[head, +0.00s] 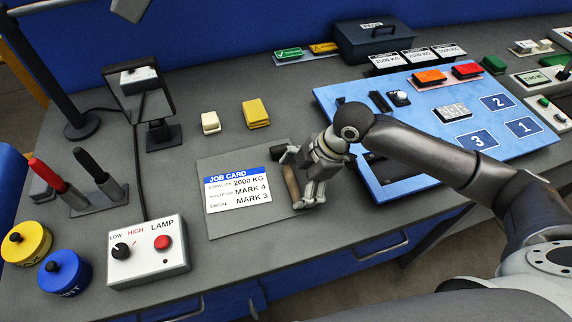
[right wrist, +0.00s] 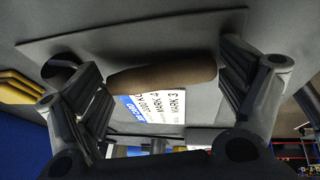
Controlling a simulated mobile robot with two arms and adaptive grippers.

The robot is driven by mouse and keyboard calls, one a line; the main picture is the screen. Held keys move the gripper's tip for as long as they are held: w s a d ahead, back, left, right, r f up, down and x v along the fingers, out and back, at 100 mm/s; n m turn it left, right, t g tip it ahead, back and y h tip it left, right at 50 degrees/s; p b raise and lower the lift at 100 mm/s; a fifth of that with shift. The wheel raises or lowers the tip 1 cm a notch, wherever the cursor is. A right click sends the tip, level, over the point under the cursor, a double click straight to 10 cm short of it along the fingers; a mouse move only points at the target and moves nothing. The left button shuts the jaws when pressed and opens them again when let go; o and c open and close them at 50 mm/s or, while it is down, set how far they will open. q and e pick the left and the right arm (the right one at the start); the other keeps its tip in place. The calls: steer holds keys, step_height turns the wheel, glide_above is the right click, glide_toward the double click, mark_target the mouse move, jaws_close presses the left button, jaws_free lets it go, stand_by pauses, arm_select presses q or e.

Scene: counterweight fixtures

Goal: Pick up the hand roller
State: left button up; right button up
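The hand roller (head: 291,182) lies on the grey mat just right of the job card, partly hidden by my right gripper. Its brown handle shows, and a dark part, perhaps its head, is at the far end. My right gripper (head: 304,180) is low over it. In the right wrist view the brown handle (right wrist: 162,76) lies between the spread fingers of my right gripper (right wrist: 165,85), with small gaps at both sides. That gripper looks open. My left gripper is not in view.
The job card (head: 237,188) lies on the grey mat (head: 228,224). A blue panel (head: 420,165) stands close on the right. A lamp control box (head: 148,251), a mirror stand (head: 138,90) and paint pots (head: 64,272) are to the left. Yellow and cream blocks (head: 255,113) sit behind.

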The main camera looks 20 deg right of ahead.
mark_target(291, 180)
steer(key=c, duration=0.4)
steer(key=shift+r, duration=0.45)
step_height(291, 180, up, 2)
steer(key=shift+r+b, duration=0.2)
steer(key=shift+b, duration=0.35)
steer(key=shift+s+d+r+b, duration=1.1)
steer(key=shift+s+d+r, duration=3.75)
steer(key=shift+d, duration=0.2)
